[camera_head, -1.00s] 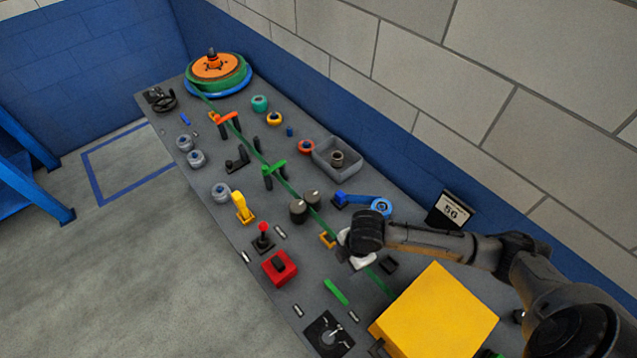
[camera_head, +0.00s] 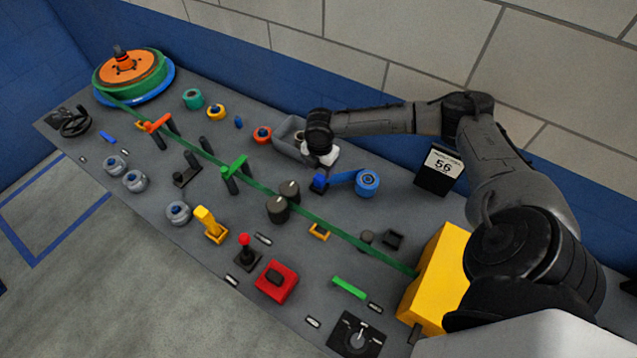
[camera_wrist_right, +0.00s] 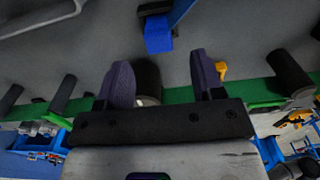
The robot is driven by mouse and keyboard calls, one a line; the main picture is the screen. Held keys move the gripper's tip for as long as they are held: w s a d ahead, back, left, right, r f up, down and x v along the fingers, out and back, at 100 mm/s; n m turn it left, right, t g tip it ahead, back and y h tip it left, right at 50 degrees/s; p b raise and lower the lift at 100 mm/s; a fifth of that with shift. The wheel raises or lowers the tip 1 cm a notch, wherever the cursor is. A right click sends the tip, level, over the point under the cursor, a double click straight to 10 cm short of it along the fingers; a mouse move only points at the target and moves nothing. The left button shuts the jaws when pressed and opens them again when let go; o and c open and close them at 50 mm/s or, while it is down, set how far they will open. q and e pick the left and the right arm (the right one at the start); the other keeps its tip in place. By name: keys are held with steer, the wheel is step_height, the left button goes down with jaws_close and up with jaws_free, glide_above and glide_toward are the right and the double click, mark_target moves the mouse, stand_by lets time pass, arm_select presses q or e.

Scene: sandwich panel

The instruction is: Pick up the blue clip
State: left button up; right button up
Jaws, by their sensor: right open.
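Several blue parts show, and I cannot tell for certain which is the clip. A blue block (camera_head: 319,183) sits at the end of a blue arm leading to a blue disc (camera_head: 367,182). A loose blue bar (camera_head: 108,136) lies at the panel's far left. My right gripper (camera_head: 322,156) is above the panel, just behind the blue block. In the right wrist view my gripper (camera_wrist_right: 163,76) is open, with nothing held. The blue block (camera_wrist_right: 158,36) shows beyond the fingers, apart from them. My left gripper is not in view.
A green belt (camera_head: 330,227) runs along the panel from the orange-green reel (camera_head: 127,68) to the yellow box (camera_head: 437,277). Dark posts (camera_head: 278,209), a red button box (camera_head: 277,281) and a number sign (camera_head: 439,170) stand around.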

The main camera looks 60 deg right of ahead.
mark_target(319, 177)
steer(key=shift+f, duration=1.2)
steer(key=shift+f+b, duration=0.3)
steer(key=shift+f, duration=2.2)
steer(key=c, duration=1)
